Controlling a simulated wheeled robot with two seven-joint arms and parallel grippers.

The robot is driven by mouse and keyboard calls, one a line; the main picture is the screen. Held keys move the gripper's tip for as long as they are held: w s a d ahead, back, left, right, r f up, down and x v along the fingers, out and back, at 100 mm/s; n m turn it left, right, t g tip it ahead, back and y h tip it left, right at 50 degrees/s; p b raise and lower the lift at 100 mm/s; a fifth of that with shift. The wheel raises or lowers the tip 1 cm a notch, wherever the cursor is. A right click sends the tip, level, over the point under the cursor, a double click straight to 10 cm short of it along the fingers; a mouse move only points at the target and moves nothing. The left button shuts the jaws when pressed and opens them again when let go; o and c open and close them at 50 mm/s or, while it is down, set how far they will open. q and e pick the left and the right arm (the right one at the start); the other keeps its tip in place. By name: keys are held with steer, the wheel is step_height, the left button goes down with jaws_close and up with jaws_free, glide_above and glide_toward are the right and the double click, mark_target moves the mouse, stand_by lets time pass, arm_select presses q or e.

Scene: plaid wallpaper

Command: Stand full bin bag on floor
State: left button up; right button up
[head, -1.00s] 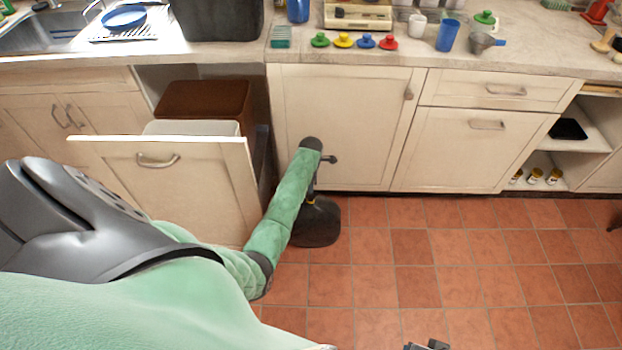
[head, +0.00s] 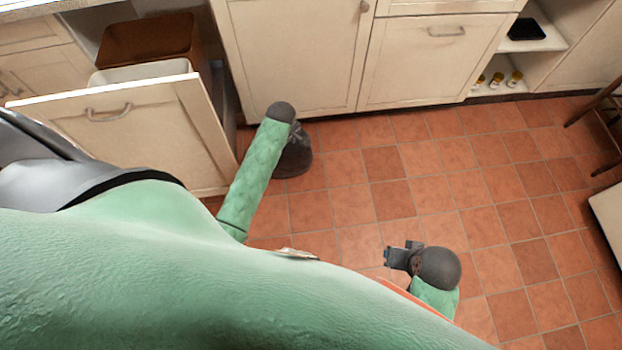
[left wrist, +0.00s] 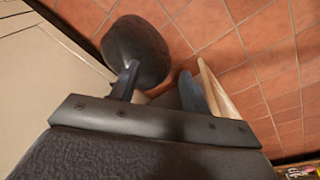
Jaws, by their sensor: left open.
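The black, rounded bin bag (head: 296,158) is on the tiled floor in the head view, beside the cabinet fronts and right of the pulled-out bin drawer. My left wrist covers part of its upper end. In the left wrist view the dark bag (left wrist: 136,48) lies beyond one finger of my left gripper (left wrist: 160,78). That gripper is open, fingers apart, with no bag clearly between them.
The bin drawer (head: 125,125) stands open at left, with a white bin (head: 140,71) and a brown bin (head: 150,38) inside. Closed cabinets run behind the bag. Tiled floor (head: 430,190) is clear to the right. A wooden chair or stool (head: 597,112) is at the right edge.

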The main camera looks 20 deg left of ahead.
arm_select(q)
steer(key=s+d+r+m+h, duration=0.1)
steer(key=s+d+r+m, duration=0.6)
steer(key=s+d, duration=0.3)
steer(key=s+d+r+m+t+h, duration=0.1)
steer(key=s+d+r+m, duration=0.7)
steer(key=s, duration=0.8)
steer(key=d+m+h, duration=0.1)
steer(key=d, duration=0.2)
steer(key=shift+t, duration=0.3)
steer(key=shift+r, duration=0.1)
